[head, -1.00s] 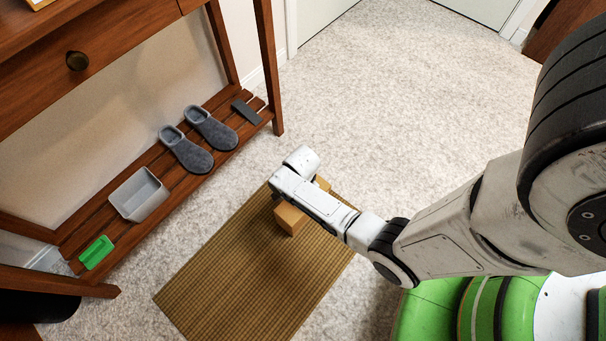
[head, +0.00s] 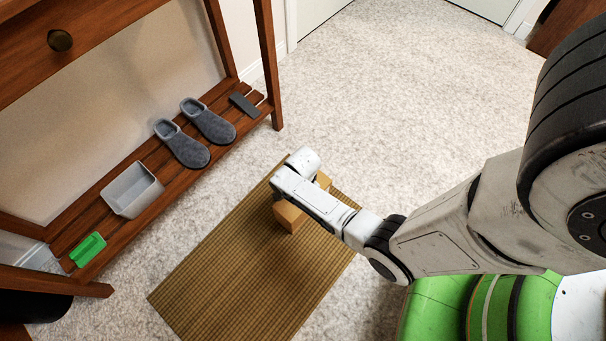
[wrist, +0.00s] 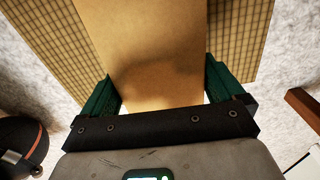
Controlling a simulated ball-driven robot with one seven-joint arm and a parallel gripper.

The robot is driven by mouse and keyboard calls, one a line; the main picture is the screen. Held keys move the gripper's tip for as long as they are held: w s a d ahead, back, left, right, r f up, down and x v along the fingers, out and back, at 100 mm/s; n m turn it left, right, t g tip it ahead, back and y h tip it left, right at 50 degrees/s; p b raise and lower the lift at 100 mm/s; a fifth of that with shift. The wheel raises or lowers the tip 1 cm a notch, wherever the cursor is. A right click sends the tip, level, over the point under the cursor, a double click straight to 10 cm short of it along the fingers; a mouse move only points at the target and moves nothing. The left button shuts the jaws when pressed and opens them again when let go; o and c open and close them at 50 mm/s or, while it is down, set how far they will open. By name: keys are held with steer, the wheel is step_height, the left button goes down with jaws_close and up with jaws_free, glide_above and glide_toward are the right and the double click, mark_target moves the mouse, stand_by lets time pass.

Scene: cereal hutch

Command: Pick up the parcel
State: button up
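The parcel (head: 291,216) is a plain brown cardboard box on the woven mat in the head view, partly hidden under my wrist. In the wrist view the parcel (wrist: 155,45) fills the space between my gripper's two green fingers, with a shadow across its face. My gripper (wrist: 160,85) has one finger along each side edge of the parcel. The fingers look very near or against it, and I cannot tell whether they press on it. In the head view my gripper's fingers are hidden behind my wrist.
The tan mat (head: 225,275) lies on pale carpet. To the left, a wooden rack shelf (head: 170,188) holds grey slippers (head: 190,150), a grey bin (head: 132,190), a green tray (head: 88,249) and a dark flat block (head: 244,105). Open carpet (head: 390,110) lies beyond the mat.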

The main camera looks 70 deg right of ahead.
steer(key=c, duration=1.2)
